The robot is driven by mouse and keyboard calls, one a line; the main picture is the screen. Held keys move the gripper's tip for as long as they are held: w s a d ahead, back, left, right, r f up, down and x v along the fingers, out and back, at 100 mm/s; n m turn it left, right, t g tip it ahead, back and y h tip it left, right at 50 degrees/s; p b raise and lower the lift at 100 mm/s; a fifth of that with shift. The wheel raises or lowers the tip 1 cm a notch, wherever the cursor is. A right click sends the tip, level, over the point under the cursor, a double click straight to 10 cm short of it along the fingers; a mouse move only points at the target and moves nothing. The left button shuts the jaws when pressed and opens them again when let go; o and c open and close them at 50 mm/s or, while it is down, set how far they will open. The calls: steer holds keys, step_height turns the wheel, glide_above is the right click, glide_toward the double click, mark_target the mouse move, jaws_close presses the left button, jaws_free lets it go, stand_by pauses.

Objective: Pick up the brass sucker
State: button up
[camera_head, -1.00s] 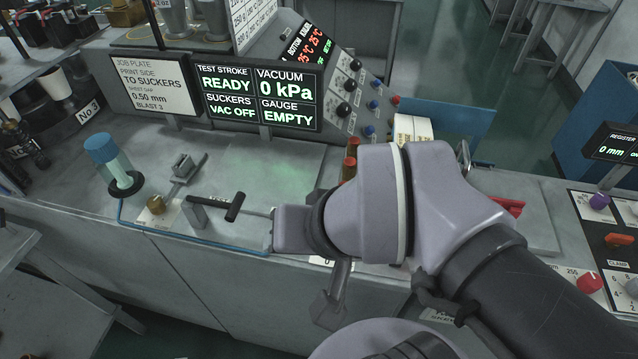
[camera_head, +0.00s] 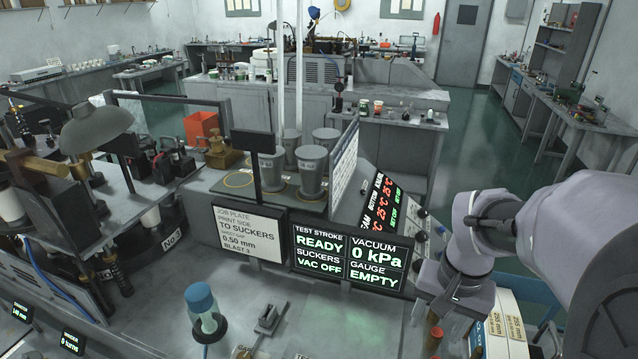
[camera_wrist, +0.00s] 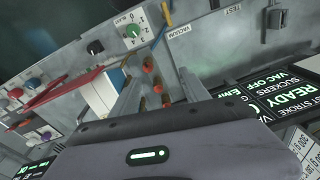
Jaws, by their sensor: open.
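Several small brass-brown cylinders with reddish ends, which look like the brass suckers (camera_wrist: 148,65), stand close together in the wrist view, seen between my fingers. In the head view, one brown cylinder (camera_head: 434,341) shows low in the picture, just below my gripper (camera_head: 442,312). In the wrist view my gripper (camera_wrist: 160,74) is open, with a finger on each side of the group. Nothing is held. I cannot tell how far the fingertips are above the cylinders, or which one is the brass sucker.
The display panel (camera_head: 348,256) stands close to the left of my gripper. White rolls or boxes (camera_head: 505,325) stand close on the right.

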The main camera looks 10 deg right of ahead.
steer(key=d+g+p, duration=0.1)
steer(key=d+p, duration=0.1)
steer(key=d, duration=0.3)
steer(key=shift+m, duration=0.3)
steer(key=f+b, duration=0.1)
steer(key=f, duration=0.3)
steer(key=f+b, duration=0.2)
steer(key=f, duration=0.2)
steer(key=f+b, duration=0.1)
steer(key=f, duration=0.3)
steer(key=shift+s+a+f, duration=0.15)
steer(key=shift+s+a, duration=0.1)
steer(key=shift+s, duration=0.1)
steer(key=f+b, duration=0.1)
steer(key=f, duration=0.1)
steer(key=w+f, duration=0.1)
steer(key=f, duration=0.2)
steer(key=shift+w+d+f+b, duration=0.15)
steer(key=shift+w+f+b, duration=0.05)
steer(key=shift+b, duration=0.2)
steer(key=shift+c, duration=0.2)
steer(key=c, duration=1.1)
jaws_close()
steer(key=shift+r, duration=0.15)
